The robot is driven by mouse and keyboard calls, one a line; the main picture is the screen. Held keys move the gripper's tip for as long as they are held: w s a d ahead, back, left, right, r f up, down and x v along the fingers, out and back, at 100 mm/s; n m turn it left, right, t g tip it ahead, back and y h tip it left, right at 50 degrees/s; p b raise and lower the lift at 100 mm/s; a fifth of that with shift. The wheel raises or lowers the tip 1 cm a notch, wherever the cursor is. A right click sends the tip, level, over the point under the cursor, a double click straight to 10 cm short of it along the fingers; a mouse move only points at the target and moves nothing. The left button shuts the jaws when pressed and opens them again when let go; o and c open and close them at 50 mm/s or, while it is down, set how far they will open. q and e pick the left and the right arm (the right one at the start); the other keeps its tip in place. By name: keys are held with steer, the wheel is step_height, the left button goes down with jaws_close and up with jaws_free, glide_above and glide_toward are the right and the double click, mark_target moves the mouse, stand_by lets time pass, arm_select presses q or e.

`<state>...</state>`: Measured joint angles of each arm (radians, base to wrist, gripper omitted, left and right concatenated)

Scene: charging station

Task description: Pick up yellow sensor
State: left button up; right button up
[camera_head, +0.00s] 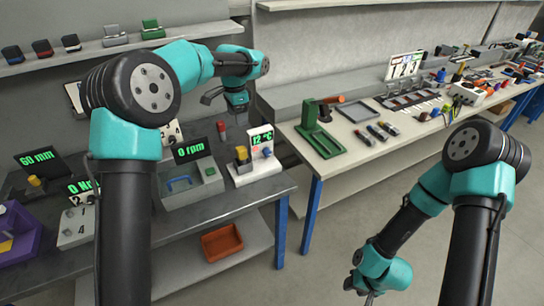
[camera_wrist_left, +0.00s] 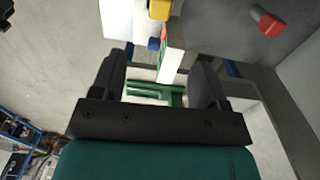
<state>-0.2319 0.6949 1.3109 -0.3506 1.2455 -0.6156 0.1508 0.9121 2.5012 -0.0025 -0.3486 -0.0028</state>
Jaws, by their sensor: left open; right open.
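A yellow piece (camera_head: 241,154) stands on the white station with the "12 °C" display (camera_head: 262,138), beside a blue piece (camera_head: 267,152). In the left wrist view a yellow piece (camera_wrist_left: 159,9) is at the top edge, partly cut off, with a blue piece (camera_wrist_left: 154,43) below it. Another yellow piece (camera_head: 36,181) is by the "60 mm" display. My left gripper (camera_head: 237,106) is open above the bench, beyond the "12 °C" station; its spread, empty fingers show in the left wrist view (camera_wrist_left: 157,85). My right gripper (camera_head: 368,294) is open, low over the floor at the right.
A red piece (camera_head: 222,132) stands on the bench behind the "0 rpm" station (camera_head: 190,150). A green press (camera_head: 316,128) is on the white table at right. An orange bin (camera_head: 222,243) sits on the lower shelf. Open floor separates bench and right arm.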

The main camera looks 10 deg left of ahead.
mark_target(241, 148)
arm_select(q)
steer(key=shift+w+d+r, duration=0.2)
steer(key=shift+f, duration=0.1)
step_height(241, 148, down, 12)
steer(key=shift+f, duration=0.1)
stand_by(0.5)
steer(key=shift+s, duration=0.1)
steer(key=shift+s+a+f, duration=0.1)
steer(key=shift+f, duration=1.2)
steer(key=shift+s+a+f, duration=0.1)
steer(key=shift+f, duration=1.15)
steer(key=shift+c, duration=0.4)
